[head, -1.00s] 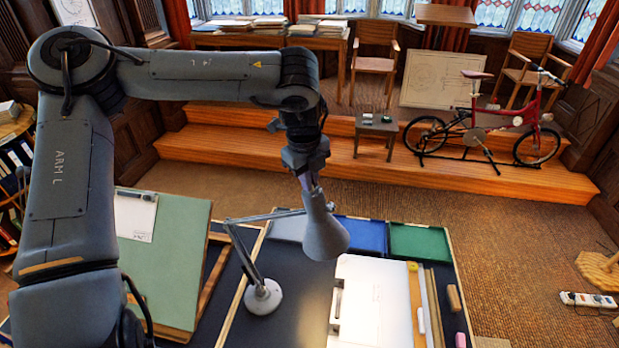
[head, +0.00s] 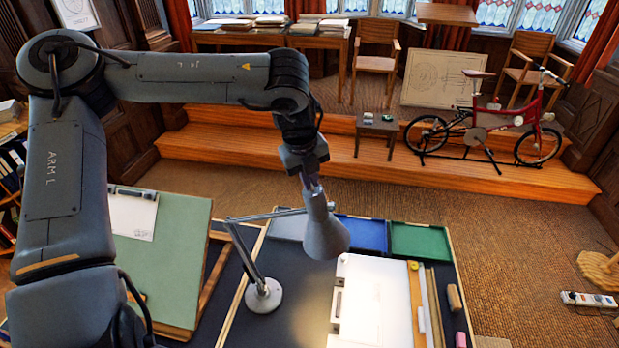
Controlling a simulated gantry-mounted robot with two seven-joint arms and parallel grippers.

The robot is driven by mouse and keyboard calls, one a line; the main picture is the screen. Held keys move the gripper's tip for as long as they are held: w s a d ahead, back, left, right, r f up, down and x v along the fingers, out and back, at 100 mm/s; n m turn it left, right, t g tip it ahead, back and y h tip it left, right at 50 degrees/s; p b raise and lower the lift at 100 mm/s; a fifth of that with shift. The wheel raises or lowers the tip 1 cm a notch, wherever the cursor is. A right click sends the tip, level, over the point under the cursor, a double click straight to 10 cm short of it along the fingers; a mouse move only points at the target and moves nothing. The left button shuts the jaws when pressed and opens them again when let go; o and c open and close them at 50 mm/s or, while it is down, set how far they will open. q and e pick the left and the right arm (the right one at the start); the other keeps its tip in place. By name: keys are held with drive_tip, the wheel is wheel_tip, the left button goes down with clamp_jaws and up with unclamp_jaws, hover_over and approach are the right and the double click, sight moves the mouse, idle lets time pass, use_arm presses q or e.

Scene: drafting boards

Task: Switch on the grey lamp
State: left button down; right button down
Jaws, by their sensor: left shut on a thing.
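The grey lamp (head: 325,235) stands on the dark desk, its round base (head: 263,296) flat on the top and its jointed arm reaching up to the shade. The shade's mouth faces down and to the right. My left gripper (head: 311,186) comes down from above and is shut on the narrow top end of the lamp's shade. The fingertips are small and dark here, and any switch between them is hidden. The bulb is hidden inside the shade. My right gripper is not in view.
White paper (head: 374,305) lies right of the lamp, with blue (head: 360,234) and green (head: 420,240) trays behind it. A green drawing board (head: 170,262) leans at left. Open carpet (head: 520,235) lies at right.

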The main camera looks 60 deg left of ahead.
use_arm(q)
drive_tip(key=c, duration=1.2)
unclamp_jaws()
drive_tip(key=shift+c, duration=0.2)
drive_tip(key=b+v, duration=0.1)
drive_tip(key=v, duration=0.9)
drive_tip(key=shift+r, duration=0.4)
drive_tip(key=shift+s, duration=0.15)
